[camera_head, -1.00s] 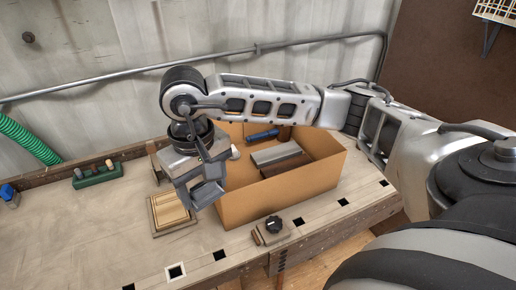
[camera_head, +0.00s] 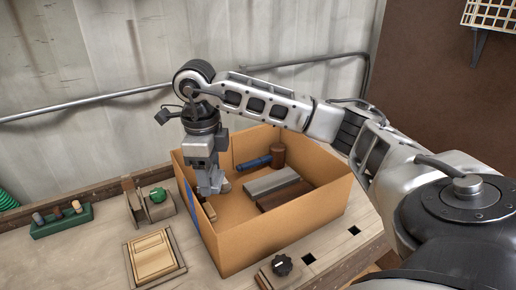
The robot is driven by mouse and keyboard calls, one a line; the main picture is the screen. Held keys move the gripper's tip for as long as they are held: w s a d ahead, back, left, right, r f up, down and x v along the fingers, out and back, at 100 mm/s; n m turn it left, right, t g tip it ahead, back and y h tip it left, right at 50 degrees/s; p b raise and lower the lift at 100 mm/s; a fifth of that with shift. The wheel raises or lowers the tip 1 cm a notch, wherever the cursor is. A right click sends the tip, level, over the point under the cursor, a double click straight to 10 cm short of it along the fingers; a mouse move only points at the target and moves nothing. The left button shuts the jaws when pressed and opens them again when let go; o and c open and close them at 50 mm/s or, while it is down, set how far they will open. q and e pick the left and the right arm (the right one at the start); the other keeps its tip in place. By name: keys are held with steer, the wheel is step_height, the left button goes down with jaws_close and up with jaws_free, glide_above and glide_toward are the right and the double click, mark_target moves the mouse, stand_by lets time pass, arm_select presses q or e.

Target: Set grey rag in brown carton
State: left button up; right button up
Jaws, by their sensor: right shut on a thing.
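The brown carton (camera_head: 262,232) stands open on the workbench. My right gripper (camera_head: 210,190) points down inside its left part, below the rim. It is shut on a small grey bundle, the grey rag (camera_head: 225,186), which is mostly hidden by the fingers. I cannot tell whether the rag touches the carton floor. My left gripper is not in view.
The carton also holds a grey block (camera_head: 270,181), a dark brown block (camera_head: 284,195), a blue tube (camera_head: 254,163) and a brown cylinder (camera_head: 278,155). Left of it are a wooden tray (camera_head: 154,257) and a green rack (camera_head: 62,222). A black knob (camera_head: 282,265) sits in front.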

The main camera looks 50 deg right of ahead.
mark_target(222, 174)
steer(key=d+f+m+b, duration=0.1)
steer(key=m, duration=0.2)
steer(key=d+f+m+b, duration=0.1)
steer(key=m, duration=0.1)
steer(key=d+f+m+b, duration=0.1)
steer(key=m, duration=0.2)
steer(key=shift+w+d+f+m, duration=0.15)
steer(key=shift+w+d+m, duration=0.15)
steer(key=shift+d, duration=0.1)
steer(key=d+f+m+b, duration=0.1)
steer(key=f+m, duration=0.1)
steer(key=m, duration=0.1)
steer(key=d+f+m+b, duration=0.2)
steer(key=f+m, duration=0.1)
steer(key=m, duration=0.1)
steer(key=d+f+m+b, duration=0.1)
steer(key=f+m+b, duration=0.1)
steer(key=f+m, duration=0.1)
steer(key=shift+d+f+m, duration=0.2)
steer(key=shift+d+m, duration=0.1)
steer(key=shift+m, duration=0.4)
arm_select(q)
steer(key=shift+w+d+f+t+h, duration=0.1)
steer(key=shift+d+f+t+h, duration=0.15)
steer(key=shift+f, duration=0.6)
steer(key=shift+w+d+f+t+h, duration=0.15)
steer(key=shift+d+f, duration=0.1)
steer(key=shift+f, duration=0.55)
arm_select(e)
steer(key=shift+f, duration=1.9)
